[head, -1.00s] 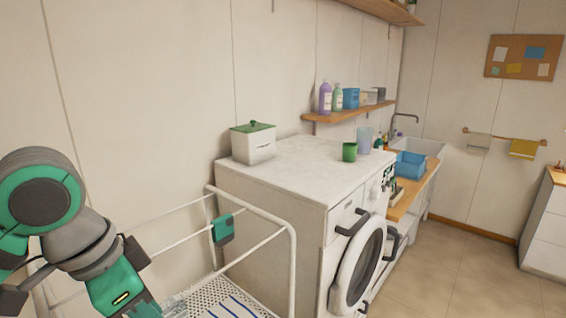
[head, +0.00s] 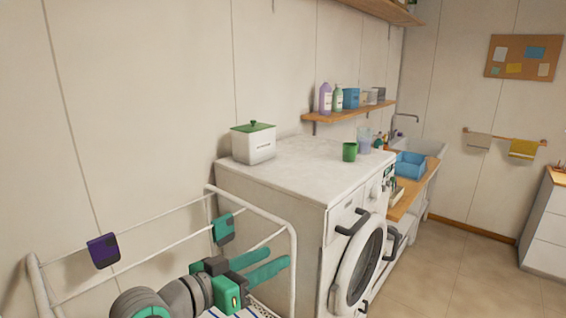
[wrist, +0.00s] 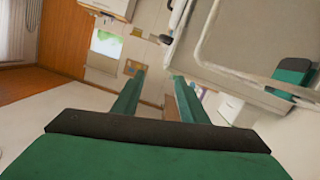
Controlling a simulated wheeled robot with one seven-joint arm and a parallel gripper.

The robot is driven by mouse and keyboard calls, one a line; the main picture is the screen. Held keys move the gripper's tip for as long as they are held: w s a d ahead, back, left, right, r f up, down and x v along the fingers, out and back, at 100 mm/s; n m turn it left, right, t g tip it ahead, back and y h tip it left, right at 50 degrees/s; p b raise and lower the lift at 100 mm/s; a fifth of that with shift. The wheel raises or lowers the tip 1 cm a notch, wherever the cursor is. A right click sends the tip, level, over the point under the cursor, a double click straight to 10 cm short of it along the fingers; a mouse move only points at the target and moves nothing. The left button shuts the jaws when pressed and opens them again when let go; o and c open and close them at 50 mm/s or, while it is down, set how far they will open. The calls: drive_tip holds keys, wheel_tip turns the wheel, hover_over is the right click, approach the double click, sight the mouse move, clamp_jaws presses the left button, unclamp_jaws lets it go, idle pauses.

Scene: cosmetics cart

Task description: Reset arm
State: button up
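My gripper (head: 262,264) is at the lower middle of the head view, above the white wire cart (head: 292,262) and pointing right. Its two green fingers are spread apart with a gap between them. In the wrist view the fingers of my gripper (wrist: 158,98) are also apart, with nothing between them. A purple clip-like holder (head: 103,251) and a green one (head: 224,229) hang on the cart's rails. Part of the cart's perforated tray is hidden behind my arm.
A white washing machine (head: 300,172) stands right of the cart. On it are a white box with green lid (head: 253,144) and a green cup (head: 349,152). A blue bin (head: 409,166) is on the wooden counter beyond. The floor (head: 450,270) at right is clear.

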drive_tip(key=w+d+f+n+t+y, duration=0.1)
drive_tip(key=d+f+n+t+y, duration=0.25)
drive_tip(key=f+n+t, duration=0.65)
drive_tip(key=s+d+f+n+g+y, duration=0.1)
drive_tip(key=s+f+n+g+y, duration=0.15)
drive_tip(key=s+f, duration=0.45)
drive_tip(key=s+f+n+g+y, duration=0.1)
drive_tip(key=s+f+y, duration=0.3)
drive_tip(key=f, duration=0.7)
drive_tip(key=s+f+m+g+y, duration=0.1)
drive_tip(key=s+f, duration=0.3)
drive_tip(key=s, duration=0.4)
drive_tip(key=s+f+m+g+y, duration=0.15)
drive_tip(key=s+f, duration=0.25)
drive_tip(key=s, duration=0.4)
drive_tip(key=s+a+r+m+h, duration=0.1)
drive_tip(key=s+m, duration=0.3)
drive_tip(key=s, duration=0.9)
drive_tip(key=shift+s, duration=0.15)
drive_tip(key=shift+a+r, duration=0.1)
